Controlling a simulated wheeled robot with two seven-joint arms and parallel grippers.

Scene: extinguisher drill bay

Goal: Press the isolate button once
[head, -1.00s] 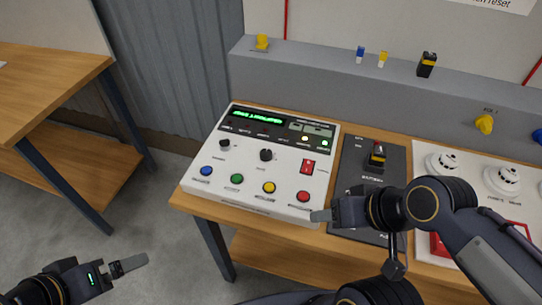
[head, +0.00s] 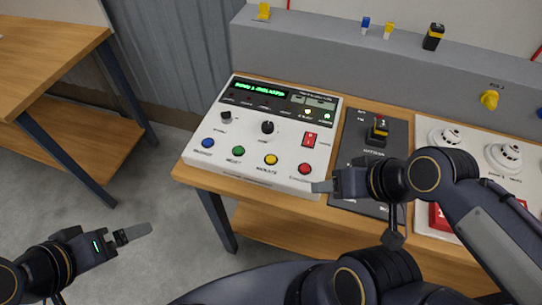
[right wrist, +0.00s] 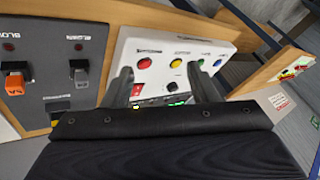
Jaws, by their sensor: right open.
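The white control panel (head: 250,172) carries a row of blue (head: 207,143), green (head: 238,151), yellow (head: 271,160) and red (head: 305,169) round buttons. Labels sit beneath them but are too small to read surely, so I cannot tell which says isolate. My right gripper (head: 322,187) is at the panel's front right corner, just beside the red button. In the right wrist view the right gripper (right wrist: 161,70) is open and empty, its fingers apart above the panel. My left gripper (head: 135,233) is over the floor, away from the bench; its jaw opening is unclear.
A green-lit display (head: 260,89), two dark knobs and a red rocker switch (head: 310,140) are on the panel. A dark plate (head: 365,155) with a lever switch stands right of it, then white detectors (head: 505,155). A grey ledge (head: 330,60) runs behind. Floor at left is free.

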